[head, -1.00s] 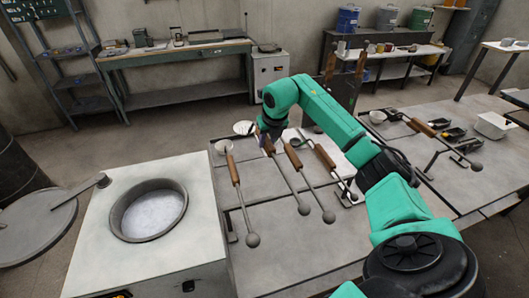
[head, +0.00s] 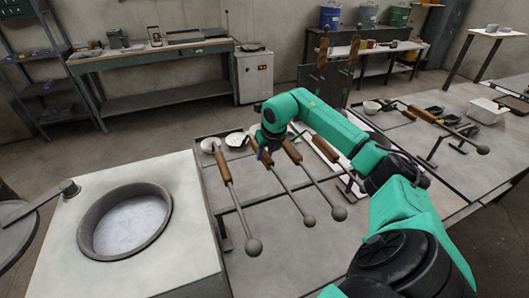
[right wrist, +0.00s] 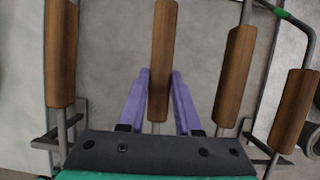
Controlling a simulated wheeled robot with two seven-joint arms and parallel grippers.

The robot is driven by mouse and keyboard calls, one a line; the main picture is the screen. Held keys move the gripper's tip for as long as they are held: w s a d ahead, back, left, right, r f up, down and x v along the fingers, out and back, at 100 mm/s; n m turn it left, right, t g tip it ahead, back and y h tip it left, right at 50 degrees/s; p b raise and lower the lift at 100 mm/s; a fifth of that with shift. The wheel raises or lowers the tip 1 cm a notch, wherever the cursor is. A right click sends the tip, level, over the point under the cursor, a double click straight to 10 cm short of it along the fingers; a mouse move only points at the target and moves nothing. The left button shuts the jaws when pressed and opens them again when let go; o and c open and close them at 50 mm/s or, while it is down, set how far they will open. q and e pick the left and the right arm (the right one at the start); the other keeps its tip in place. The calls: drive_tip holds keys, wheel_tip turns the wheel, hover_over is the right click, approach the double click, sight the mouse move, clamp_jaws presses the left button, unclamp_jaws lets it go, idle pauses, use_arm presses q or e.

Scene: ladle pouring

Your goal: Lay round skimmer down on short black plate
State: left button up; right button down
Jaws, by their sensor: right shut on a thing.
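My right gripper (head: 264,154) is shut on the wooden handle of a long tool (right wrist: 161,50), the second from the left in the row. In the right wrist view its purple fingers lie on both sides of the handle. The held tool's thin rod (head: 291,194) runs toward the near side of the table and ends in a ball. My arm hides part of its far end, so I cannot tell for sure that it is the round skimmer. I cannot pick out the short black plate with certainty. My left gripper is not in view.
Similar tools lie close on both sides: one at the left (head: 236,203) and two at the right (head: 313,183). A round basin (head: 124,221) is set in the white block at left. Small black trays (head: 449,119) and a white bin (head: 486,111) stand at far right.

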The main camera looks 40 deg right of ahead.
drive_tip(key=shift+w+f, duration=0.1)
drive_tip(key=shift+f, duration=0.3)
drive_tip(key=c, duration=0.7)
unclamp_jaws()
drive_tip(key=shift+o, duration=0.9)
drive_tip(key=shift+s, duration=0.2)
